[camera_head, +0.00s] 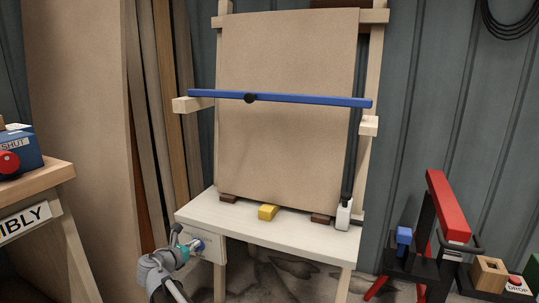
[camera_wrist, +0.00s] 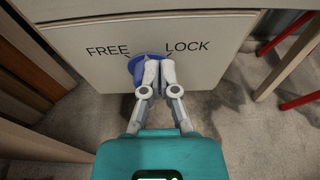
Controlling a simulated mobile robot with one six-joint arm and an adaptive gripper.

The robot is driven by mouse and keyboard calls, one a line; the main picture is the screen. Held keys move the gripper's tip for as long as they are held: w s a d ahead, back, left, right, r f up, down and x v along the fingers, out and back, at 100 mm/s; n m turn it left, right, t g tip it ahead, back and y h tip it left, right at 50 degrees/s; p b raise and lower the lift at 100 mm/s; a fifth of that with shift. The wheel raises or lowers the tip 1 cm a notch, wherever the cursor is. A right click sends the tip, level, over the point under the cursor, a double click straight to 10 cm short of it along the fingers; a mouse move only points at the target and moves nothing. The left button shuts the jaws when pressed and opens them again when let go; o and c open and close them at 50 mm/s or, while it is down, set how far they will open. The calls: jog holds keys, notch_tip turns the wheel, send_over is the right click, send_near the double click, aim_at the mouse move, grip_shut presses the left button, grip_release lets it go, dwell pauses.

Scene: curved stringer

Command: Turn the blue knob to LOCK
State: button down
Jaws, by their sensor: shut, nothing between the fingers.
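The blue knob (camera_wrist: 134,68) sits on a pale panel (camera_wrist: 220,60) between the black words FREE on the left and LOCK on the right. My gripper (camera_wrist: 159,70) is shut and empty, its pale fingertips together in front of the knob's middle and right side. They hide much of the knob, so I cannot tell which word it points at or whether the fingers touch it.
A tan board (camera_head: 285,150) stands behind a blue bar (camera_head: 310,100). A wooden bench (camera_head: 40,180) is at left; a red-and-black stand (camera_head: 447,205) is at right.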

jog(key=shift+d+r, duration=0.15)
jog(key=shift+r, duration=0.2)
jog(key=shift+s, duration=0.15)
jog(key=shift+s+a, duration=0.4)
jog(key=shift+s, duration=0.5)
jog(key=shift+s+a, duration=0.4)
jog(key=shift+s, duration=0.5)
jog(key=shift+s+a, duration=0.4)
jog(key=shift+s, duration=0.5)
jog(key=shift+a, duration=0.1)
jog(key=shift+w+a+f, duration=0.1)
jog(key=shift+a+f, duration=0.1)
jog(key=shift+a, duration=1.15)
jog(key=shift+w, duration=0.15)
jog(key=shift+w+d, duration=0.45)
jog(key=shift+w, duration=0.55)
jog(key=shift+w+d, duration=0.45)
jog(key=shift+w, duration=0.6)
jog(key=shift+w+d, duration=0.45)
jog(key=shift+w, duration=0.55)
jog(key=shift+d+f, duration=0.1)
jog(key=shift+f, duration=0.1)
